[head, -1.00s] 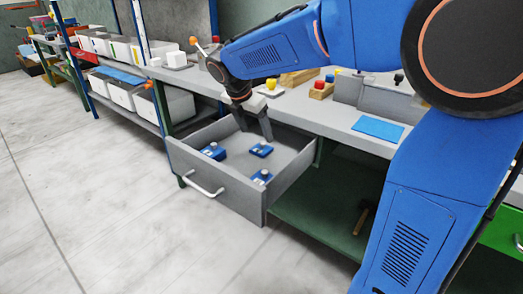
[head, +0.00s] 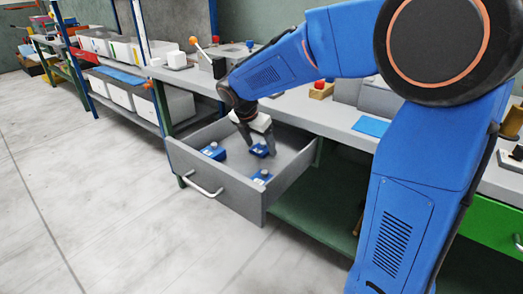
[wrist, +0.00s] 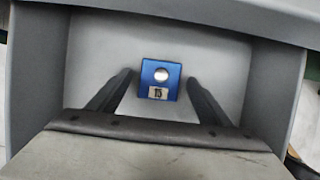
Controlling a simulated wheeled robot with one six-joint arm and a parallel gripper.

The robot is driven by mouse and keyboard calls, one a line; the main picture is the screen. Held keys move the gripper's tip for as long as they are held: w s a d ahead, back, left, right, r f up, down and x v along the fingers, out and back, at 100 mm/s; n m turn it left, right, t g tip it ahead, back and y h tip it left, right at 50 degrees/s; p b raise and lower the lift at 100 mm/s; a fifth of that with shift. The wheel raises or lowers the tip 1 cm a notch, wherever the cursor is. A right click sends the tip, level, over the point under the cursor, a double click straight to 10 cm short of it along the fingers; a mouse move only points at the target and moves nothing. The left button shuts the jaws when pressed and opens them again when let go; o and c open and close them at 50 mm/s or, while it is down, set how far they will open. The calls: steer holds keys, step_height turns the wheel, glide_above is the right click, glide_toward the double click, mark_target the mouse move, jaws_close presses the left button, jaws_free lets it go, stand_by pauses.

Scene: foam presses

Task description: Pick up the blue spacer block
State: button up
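Three blue blocks with pale knobs lie in the open grey drawer (head: 240,208). One blue spacer block (head: 258,151) is at the back right, one (head: 213,151) at the left and one (head: 261,177) nearer the front. My gripper (head: 261,154) is open at the back right block, its fingers reaching down into the drawer. In the wrist view that blue spacer block (wrist: 159,93) shows a round silver knob and a small label that seems to read 15. It appears between the two dark fingers, with a gap on each side. Whether the fingertips are level with it is unclear.
Grey drawer walls (wrist: 38,70) surround my fingers. The bench top (head: 340,124) lies behind and right of the drawer, with a blue sheet (head: 371,126) and a wooden block with a red knob (head: 321,90) on it. The floor in front is clear.

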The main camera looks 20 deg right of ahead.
mark_target(260, 149)
steer(key=c, duration=1.2)
steer(key=shift+r, duration=0.15)
step_height(260, 149, up, 18)
steer(key=shift+f, duration=0.1)
